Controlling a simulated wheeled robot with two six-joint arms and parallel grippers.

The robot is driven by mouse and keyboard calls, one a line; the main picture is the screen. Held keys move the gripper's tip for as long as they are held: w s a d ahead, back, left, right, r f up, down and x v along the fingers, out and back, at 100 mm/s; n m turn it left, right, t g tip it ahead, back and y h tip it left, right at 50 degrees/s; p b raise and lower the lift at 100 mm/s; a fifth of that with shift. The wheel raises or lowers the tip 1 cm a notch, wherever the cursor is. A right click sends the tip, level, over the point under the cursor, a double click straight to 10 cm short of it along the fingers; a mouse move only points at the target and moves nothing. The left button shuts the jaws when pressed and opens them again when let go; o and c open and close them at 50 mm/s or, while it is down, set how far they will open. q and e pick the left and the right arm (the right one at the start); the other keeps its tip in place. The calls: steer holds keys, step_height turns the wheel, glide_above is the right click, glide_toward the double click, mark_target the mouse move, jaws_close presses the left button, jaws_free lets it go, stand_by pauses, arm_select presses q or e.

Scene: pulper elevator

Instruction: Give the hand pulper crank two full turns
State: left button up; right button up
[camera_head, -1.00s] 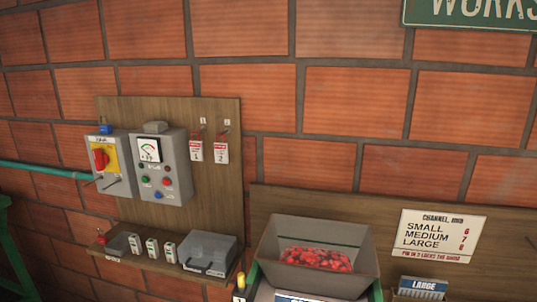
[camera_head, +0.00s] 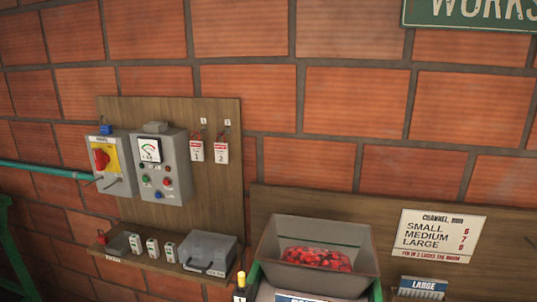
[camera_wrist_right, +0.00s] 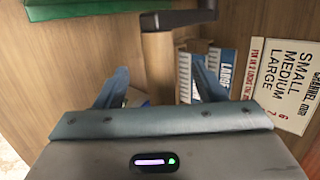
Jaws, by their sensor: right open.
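The pulper's grey hopper (camera_head: 365,250) stands at the bottom of the head view, with red cherries (camera_head: 317,258) in it. The crank does not show in the head view. In the right wrist view a dark crank arm (camera_wrist_right: 180,19) lies at the top, with a brown handle (camera_wrist_right: 158,68) hanging from its left end. My right gripper (camera_wrist_right: 161,78) is open, and the handle shows between its two blue-grey fingers. I cannot tell whether either finger touches it. My left gripper is in neither current view.
A wooden board on the brick wall carries a switch box (camera_head: 104,160) and a meter panel (camera_head: 160,185). A shelf (camera_head: 160,262) below holds small blocks and a grey box (camera_head: 210,252). A channel sign (camera_head: 443,235) and a blue "LARGE" box (camera_head: 422,284) are at right.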

steer(key=v, duration=0.9)
steer(key=shift+s+r, duration=0.2)
steer(key=shift+s, duration=0.05)
